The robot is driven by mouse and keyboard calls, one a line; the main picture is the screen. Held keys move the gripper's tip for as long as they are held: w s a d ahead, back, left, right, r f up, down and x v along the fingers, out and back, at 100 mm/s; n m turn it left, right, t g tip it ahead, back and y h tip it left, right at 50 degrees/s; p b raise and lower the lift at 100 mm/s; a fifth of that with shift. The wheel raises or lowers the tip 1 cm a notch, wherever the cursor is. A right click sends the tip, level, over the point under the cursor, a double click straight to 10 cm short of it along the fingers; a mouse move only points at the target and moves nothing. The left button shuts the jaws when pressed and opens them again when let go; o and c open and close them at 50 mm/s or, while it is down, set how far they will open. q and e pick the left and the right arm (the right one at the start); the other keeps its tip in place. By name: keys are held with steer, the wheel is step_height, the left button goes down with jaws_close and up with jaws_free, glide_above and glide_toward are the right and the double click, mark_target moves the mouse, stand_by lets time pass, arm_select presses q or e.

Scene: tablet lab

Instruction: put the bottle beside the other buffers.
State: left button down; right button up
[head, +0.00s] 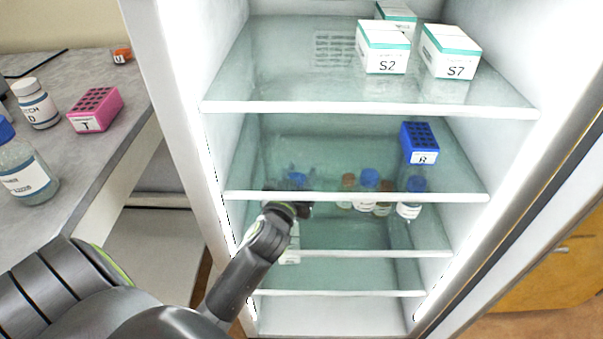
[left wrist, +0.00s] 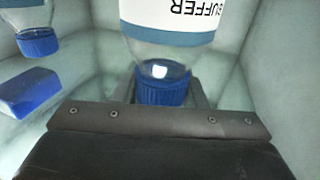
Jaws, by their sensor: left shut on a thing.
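My left gripper (head: 291,192) reaches into the open fridge, under a glass shelf, and is shut on the blue cap of a buffer bottle (head: 291,251). Its white label shows below my gripper; the gripper hides the middle of the bottle. In the left wrist view, which is upside down, the blue cap and "BUFFER" label of this bottle (left wrist: 163,93) are clear. To its right in the head view stand blue-capped bottles (head: 368,187) and (head: 410,208), apart from it. Another blue-capped bottle (left wrist: 38,42) shows in the left wrist view. My right gripper is not in view.
Brown bottles (head: 347,190) stand among the blue-capped ones. Boxes S2 (head: 383,55) and S7 (head: 449,58) are on the top shelf. The bench at left holds a pink rack (head: 96,108) and bottles (head: 28,180).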

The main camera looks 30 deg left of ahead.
arm_select(q)
steer(key=shift+f, duration=0.1)
steer(key=c, duration=0.9)
jaws_free()
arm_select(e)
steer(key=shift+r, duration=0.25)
arm_select(q)
steer(key=shift+r, duration=0.25)
steer(key=shift+p+v, duration=0.6)
steer(key=shift+v, duration=5.45)
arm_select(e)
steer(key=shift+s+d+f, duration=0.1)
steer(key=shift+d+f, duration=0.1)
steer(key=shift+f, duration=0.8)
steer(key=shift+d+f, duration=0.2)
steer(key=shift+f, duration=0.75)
